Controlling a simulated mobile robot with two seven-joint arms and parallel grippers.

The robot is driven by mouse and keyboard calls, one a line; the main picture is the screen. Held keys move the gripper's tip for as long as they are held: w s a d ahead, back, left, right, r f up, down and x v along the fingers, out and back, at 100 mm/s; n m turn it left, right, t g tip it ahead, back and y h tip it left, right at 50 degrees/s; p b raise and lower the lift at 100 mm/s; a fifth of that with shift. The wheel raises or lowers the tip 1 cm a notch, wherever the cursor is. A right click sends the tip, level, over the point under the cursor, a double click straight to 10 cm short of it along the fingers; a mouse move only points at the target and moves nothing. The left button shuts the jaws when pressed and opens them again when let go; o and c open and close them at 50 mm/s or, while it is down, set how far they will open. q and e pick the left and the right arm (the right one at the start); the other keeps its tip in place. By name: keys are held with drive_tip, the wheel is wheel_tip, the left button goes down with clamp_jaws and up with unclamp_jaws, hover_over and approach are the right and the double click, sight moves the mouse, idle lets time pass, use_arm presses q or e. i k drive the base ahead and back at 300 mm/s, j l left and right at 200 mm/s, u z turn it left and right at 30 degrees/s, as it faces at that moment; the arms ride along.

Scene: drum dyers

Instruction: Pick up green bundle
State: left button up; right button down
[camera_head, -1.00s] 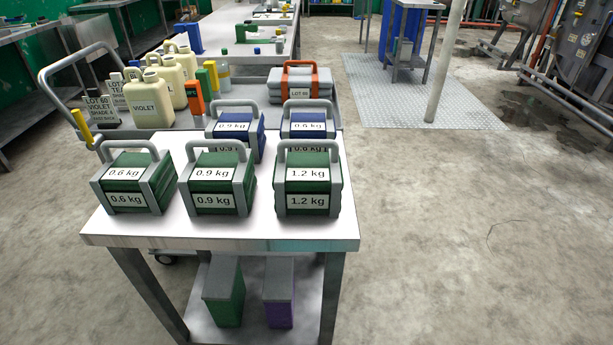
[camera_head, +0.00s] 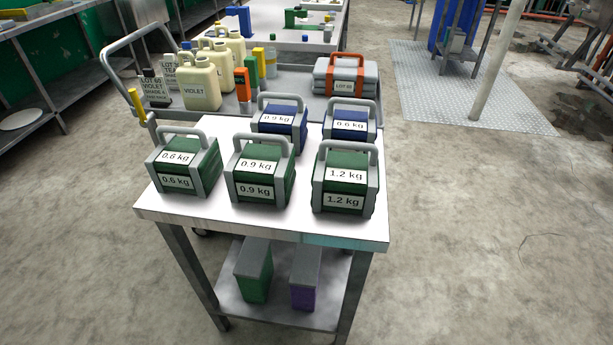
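Three green bundles in grey carrying frames with top handles stand in a row along the front of a white-topped table (camera_head: 215,218). The left one (camera_head: 183,165) is labelled 0.6 kg, the middle one (camera_head: 261,176) 0.9 kg, and the right one (camera_head: 345,183) 1.2 kg. All stand upright and apart from one another. Neither of my grippers is in view.
Two blue bundles, 0.9 kg (camera_head: 280,120) and 0.6 kg (camera_head: 349,125), stand behind the green ones. A cart (camera_head: 215,108) behind holds jugs (camera_head: 198,88) and a grey-orange case (camera_head: 347,76). Green (camera_head: 254,274) and purple (camera_head: 304,279) boxes sit on the lower shelf. Floor is clear at right.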

sight(341, 182)
drive_tip(key=i+l+u, duration=0.2)
drive_tip(key=l+u, duration=0.25)
drive_tip(key=l, duration=0.2)
drive_tip(key=i+l+u, duration=0.1)
drive_tip(key=l+u, duration=0.4)
drive_tip(key=l, duration=0.2)
drive_tip(key=l+u, duration=0.45)
drive_tip(key=l, duration=0.2)
drive_tip(key=k, duration=0.05)
